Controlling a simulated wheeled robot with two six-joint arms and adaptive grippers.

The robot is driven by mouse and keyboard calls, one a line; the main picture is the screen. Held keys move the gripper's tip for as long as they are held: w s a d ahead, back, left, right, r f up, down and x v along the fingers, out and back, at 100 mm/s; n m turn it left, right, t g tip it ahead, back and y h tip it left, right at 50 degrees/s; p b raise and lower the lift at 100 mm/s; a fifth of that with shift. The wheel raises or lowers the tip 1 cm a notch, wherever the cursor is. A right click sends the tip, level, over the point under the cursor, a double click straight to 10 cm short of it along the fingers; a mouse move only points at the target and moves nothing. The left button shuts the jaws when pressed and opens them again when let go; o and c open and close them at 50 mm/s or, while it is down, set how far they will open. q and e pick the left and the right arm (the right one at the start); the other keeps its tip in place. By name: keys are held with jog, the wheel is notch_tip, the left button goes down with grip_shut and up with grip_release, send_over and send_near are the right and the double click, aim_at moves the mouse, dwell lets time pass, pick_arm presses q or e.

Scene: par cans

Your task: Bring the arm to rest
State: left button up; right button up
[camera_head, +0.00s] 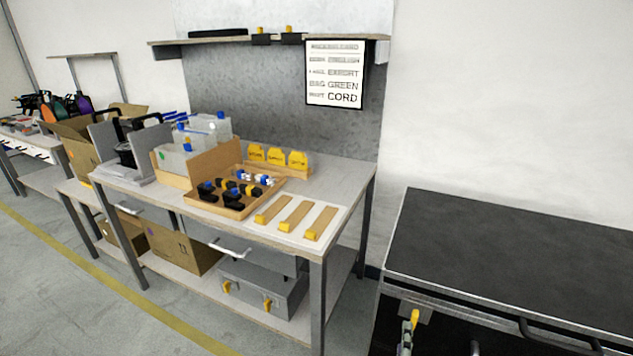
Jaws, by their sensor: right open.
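My right gripper is hard to make out. At most small parts of it show at the bottom edge, in front of the black case, and its fingertips are not clear. I see nothing held there. My left gripper and left arm are not in the head view. The workbench (335,187) stands left of the middle, and no gripper of mine is at it.
The black case (500,255) fills the lower right, with a clear top. On the workbench stand a wooden tray (243,212) of small parts, a white board (327,238) with wooden strips, and grey bins (180,160). A text sign (335,75) hangs behind.

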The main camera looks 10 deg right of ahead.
jog(key=s+a+r+n+g+y, duration=0.1)
jog(key=a+n+g+y, duration=0.3)
jog(key=a+n+y, duration=1)
jog(key=s+d+n+g+h, duration=0.75)
jog(key=s+d+n, duration=0.3)
jog(key=s, duration=0.35)
jog(key=s+d+f+m+g, duration=0.1)
jog(key=s+d+f, duration=0.1)
jog(key=f, duration=1.2)
jog(key=s+d+f+g, duration=0.1)
jog(key=s+f+g, duration=0.1)
jog(key=f, duration=1.2)
jog(key=s+d+f, duration=0.1)
jog(key=s+f, duration=1.3)
jog(key=s, duration=0.1)
notch_tip(320, 180, up, 13)
jog(key=s+p, duration=0.2)
jog(key=p, duration=1.1)
jog(key=shift+s+f+p, duration=0.15)
jog(key=shift+s+p, duration=0.05)
jog(key=shift+p, duration=0.1)
